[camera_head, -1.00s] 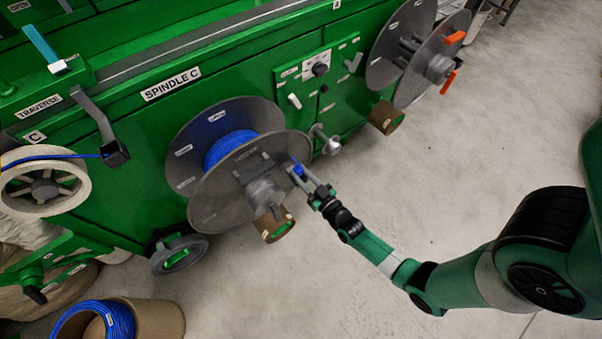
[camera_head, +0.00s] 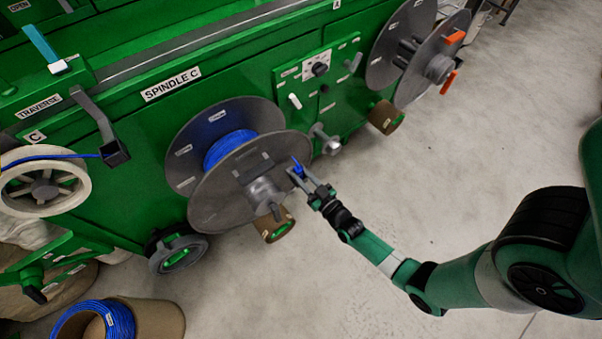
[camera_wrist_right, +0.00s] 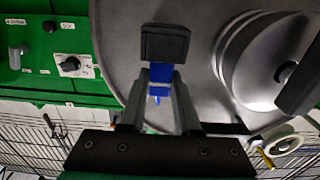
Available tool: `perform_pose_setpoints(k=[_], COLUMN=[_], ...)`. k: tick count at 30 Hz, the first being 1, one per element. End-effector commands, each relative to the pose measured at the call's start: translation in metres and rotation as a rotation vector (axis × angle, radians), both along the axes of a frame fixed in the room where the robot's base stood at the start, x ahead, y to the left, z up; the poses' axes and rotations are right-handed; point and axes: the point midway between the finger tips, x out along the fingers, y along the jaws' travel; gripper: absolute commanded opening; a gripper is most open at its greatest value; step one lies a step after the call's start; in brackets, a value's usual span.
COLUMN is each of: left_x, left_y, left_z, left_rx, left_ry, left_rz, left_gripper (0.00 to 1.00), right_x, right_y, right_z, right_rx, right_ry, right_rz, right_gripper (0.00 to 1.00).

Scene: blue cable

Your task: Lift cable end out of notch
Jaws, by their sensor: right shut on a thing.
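The blue cable end (camera_head: 298,167) shows at the right rim of the grey spool (camera_head: 225,190) on spindle C. My right gripper (camera_head: 307,178) is at that rim, and its fingers are shut on the cable end. In the right wrist view the blue cable end (camera_wrist_right: 160,74) sits between the fingers of my right gripper (camera_wrist_right: 160,88), in front of the spool's grey flange (camera_wrist_right: 205,50). The notch itself cannot be made out. More blue cable (camera_head: 228,148) is wound on the spool's core. My left gripper is not in view.
A green machine (camera_head: 130,110) carries the spool. A second grey spool (camera_head: 405,45) with orange handles is at the upper right. A brown tub with coiled blue cable (camera_head: 105,320) stands at the lower left. The floor to the right is clear.

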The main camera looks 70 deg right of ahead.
Motion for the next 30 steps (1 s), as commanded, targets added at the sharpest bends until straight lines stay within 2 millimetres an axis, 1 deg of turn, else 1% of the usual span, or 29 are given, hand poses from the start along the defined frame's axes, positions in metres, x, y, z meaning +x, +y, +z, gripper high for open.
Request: perform_pose_setpoints(k=[10, 30], left_x=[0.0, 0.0], left_y=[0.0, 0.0], left_z=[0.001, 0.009], left_rx=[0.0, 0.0], left_ry=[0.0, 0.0], left_rz=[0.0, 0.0], left_gripper=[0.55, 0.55], right_x=[0.0, 0.0], right_y=[0.0, 0.0], right_z=[0.001, 0.011], right_rx=[0.0, 0.0], right_ry=[0.0, -0.001], right_rz=[0.0, 0.0], right_gripper=[0.0, 0.0])
